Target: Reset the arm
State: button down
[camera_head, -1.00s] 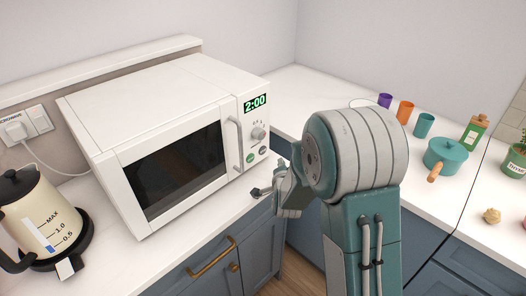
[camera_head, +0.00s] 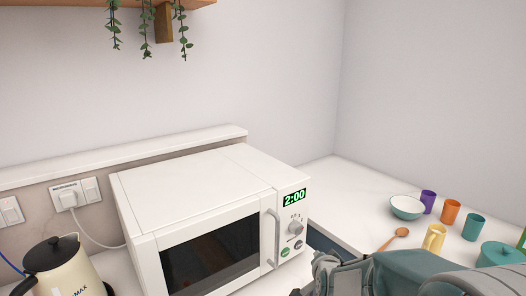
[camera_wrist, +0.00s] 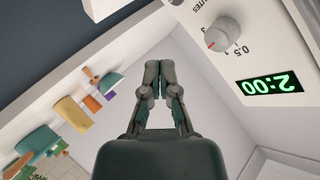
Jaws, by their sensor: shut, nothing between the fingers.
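My gripper (camera_wrist: 159,70) is shut and empty in the wrist view, its fingertips together. The microwave's control panel, with a knob and a green 2:00 display (camera_wrist: 270,85), lies to the right of the fingers there. In the head view my arm crosses the lower right, with its end close to the right front of the white microwave (camera_head: 190,190). I cannot tell the exact gap between them. The microwave door (camera_head: 212,258) is closed and its window is dark.
A cream kettle (camera_head: 65,277) stands at the lower left. On the right counter are a bowl (camera_head: 407,208), a purple cup (camera_head: 428,201), an orange cup (camera_head: 450,211), a teal cup (camera_head: 473,227), a yellow mug (camera_head: 434,238), a wooden spoon (camera_head: 394,238) and a teal pot (camera_head: 500,255).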

jog(key=s+r+n+g, duration=0.2)
jog(key=s+n, duration=0.1)
jog(key=s, duration=0.6)
jog(key=s+r+n+g, duration=0.2)
jog(key=s+r+n, duration=0.1)
jog(key=s, duration=0.7)
jog(key=s+r+n+g, duration=0.2)
jog(key=s+n+g, duration=0.1)
jog(key=s, duration=0.7)
jog(key=shift+d+r, duration=0.2)
jog(key=shift+r, duration=0.15)
